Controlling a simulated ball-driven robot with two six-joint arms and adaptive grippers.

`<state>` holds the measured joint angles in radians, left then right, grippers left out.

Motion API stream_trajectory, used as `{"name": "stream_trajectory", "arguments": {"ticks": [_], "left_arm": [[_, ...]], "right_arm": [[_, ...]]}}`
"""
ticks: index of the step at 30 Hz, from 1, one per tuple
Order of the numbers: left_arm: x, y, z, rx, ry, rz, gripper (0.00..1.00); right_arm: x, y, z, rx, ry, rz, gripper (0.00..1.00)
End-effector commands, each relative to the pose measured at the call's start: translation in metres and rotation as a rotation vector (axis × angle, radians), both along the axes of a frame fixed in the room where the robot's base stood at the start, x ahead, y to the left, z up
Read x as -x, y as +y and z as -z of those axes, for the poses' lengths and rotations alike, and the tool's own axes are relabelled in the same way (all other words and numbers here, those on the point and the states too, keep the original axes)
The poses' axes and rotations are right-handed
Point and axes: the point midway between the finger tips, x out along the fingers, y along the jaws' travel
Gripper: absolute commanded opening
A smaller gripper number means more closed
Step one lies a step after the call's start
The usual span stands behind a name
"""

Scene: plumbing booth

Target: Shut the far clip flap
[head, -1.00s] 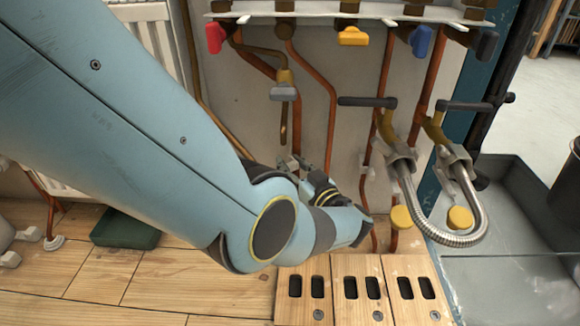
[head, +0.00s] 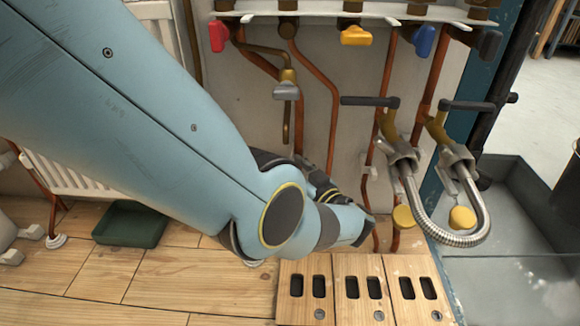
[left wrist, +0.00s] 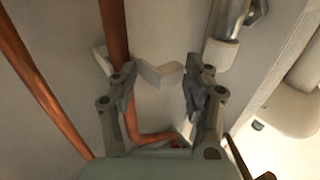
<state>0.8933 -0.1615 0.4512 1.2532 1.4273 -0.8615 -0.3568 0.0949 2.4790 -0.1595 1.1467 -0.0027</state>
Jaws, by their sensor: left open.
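In the left wrist view a white clip sits on a copper pipe (left wrist: 113,30) against the wall. Its angled white flap (left wrist: 158,76) stands out to the right of the pipe, apparently open. My left gripper (left wrist: 157,82) is open, with one finger over the pipe and the other to the right of the flap. Nothing is between the fingers in a grip. In the head view my arm hides the fingers and this clip. Small white clips (head: 366,170) show on a pipe farther right; I cannot tell which is the far one. My right gripper is not in view.
A braided hose (head: 474,230) loops beside two black-handled valves (head: 370,101) on the right. A valve manifold (head: 350,14) runs along the top. Slotted wooden blocks (head: 345,262) lie in front. A green tray (head: 130,223) is on the floor at left.

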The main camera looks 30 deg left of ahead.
Motion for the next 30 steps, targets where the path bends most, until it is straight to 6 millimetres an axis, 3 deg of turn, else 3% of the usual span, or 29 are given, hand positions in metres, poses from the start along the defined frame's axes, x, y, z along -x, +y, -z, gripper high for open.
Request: {"name": "stream_trajectory", "arguments": {"ticks": [19,30], "left_arm": [[-0.003,-0.004,-0.003,0.001,-0.007,0.006,0.52],[0.019,-0.054,-0.001,0.003,-0.003,0.003,0.52]], "right_arm": [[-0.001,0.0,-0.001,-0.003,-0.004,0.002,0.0],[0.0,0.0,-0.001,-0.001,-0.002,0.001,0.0]]}}
